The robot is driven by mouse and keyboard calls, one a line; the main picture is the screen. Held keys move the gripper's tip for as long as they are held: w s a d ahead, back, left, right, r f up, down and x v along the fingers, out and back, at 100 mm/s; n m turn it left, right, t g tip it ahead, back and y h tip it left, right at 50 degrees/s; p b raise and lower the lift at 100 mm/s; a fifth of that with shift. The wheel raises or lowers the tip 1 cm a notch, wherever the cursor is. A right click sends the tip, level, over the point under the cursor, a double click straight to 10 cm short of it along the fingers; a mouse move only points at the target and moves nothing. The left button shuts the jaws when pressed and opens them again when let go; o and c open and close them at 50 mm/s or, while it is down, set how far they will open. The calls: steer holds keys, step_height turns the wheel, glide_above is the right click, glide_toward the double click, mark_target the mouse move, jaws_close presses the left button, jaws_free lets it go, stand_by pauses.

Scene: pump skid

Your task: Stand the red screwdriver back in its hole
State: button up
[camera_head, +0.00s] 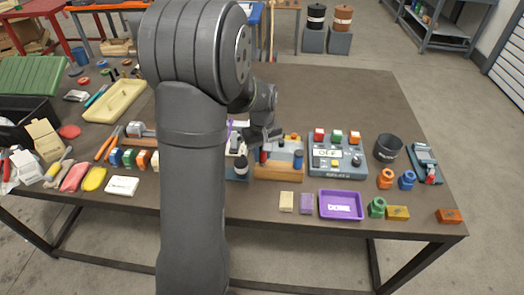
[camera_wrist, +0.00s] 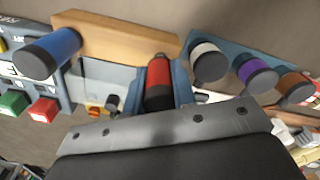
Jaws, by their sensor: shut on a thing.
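In the wrist view the red screwdriver (camera_wrist: 158,80) shows its red handle with a dark end toward the camera. My gripper (camera_wrist: 158,88) is shut on this handle, one finger on each side. In the head view the red handle (camera_head: 263,156) shows small below my gripper (camera_head: 262,136), at the left part of a wooden block (camera_head: 280,172). The block also shows in the wrist view (camera_wrist: 125,38), beside the red handle. A blue handle (camera_head: 298,160) stands at the block's right end. The screwdriver's shaft and tip are hidden, so I cannot tell whether it is in a hole.
A button box (camera_head: 338,157) stands right of the block. A purple tray (camera_head: 341,205) and small blocks lie in front. The table's back middle is clear.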

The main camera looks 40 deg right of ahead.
steer(key=shift+f, duration=0.35)
steer(key=o, duration=1.1)
steer(key=shift+r, duration=0.1)
step_height(320, 180, up, 17)
steer(key=shift+r, duration=0.2)
steer(key=shift+f, duration=0.1)
step_height(320, 180, down, 18)
steer(key=shift+r, duration=0.55)
